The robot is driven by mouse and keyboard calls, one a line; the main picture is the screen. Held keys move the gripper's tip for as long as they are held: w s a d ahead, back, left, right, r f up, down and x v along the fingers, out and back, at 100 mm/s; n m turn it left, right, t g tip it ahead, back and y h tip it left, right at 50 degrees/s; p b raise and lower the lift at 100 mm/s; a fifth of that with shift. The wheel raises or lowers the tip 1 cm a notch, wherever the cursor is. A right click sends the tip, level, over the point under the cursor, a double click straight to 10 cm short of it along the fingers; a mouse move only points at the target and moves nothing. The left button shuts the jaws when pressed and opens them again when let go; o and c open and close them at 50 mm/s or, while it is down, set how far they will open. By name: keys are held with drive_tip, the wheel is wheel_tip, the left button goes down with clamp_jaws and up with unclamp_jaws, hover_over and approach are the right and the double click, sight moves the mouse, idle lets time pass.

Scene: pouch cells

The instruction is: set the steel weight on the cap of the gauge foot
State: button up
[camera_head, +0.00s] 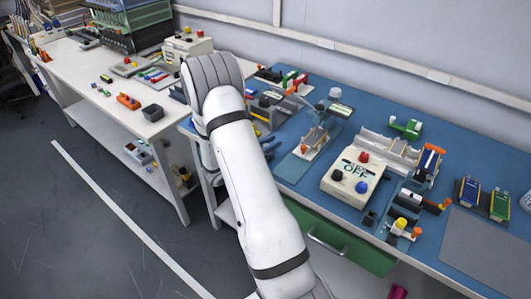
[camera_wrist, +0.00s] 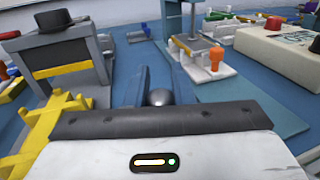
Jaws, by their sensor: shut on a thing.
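In the wrist view my gripper (camera_wrist: 162,82) points forward over the blue bench. Its two dark fingers are shut on a small round grey metal piece, which I take for the steel weight (camera_wrist: 159,97). Only its rounded top shows between the fingers. Ahead, slightly right, stands a fixture with an upright post, a flat plate and an orange knob, likely the gauge (camera_wrist: 196,46); it is apart from the fingers. I cannot make out its foot or cap clearly. In the head view this fixture (camera_head: 316,137) stands on a teal base; my arm hides the gripper and weight.
A grey stand with a black knob (camera_wrist: 62,45) and a yellow lattice piece (camera_wrist: 50,125) are close on the left. A cream control box (camera_head: 352,178) is right of the fixture. A grey mat (camera_head: 485,245) lies bare at the right. Bench between fingers and fixture looks clear.

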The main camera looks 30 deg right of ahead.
clamp_jaws()
wheel_tip(320, 180, up, 10)
drive_tip(key=s+d+r+p, duration=0.2)
drive_tip(key=d+r+p, duration=0.1)
drive_tip(key=d+r, duration=0.4)
drive_tip(key=s+d+r+p, duration=0.2)
drive_tip(key=d+r+p, duration=0.1)
drive_tip(key=d+r, duration=0.4)
drive_tip(key=d, duration=0.3)
drive_tip(key=shift+s+d+p, duration=0.2)
drive_tip(key=shift+s+p, duration=0.15)
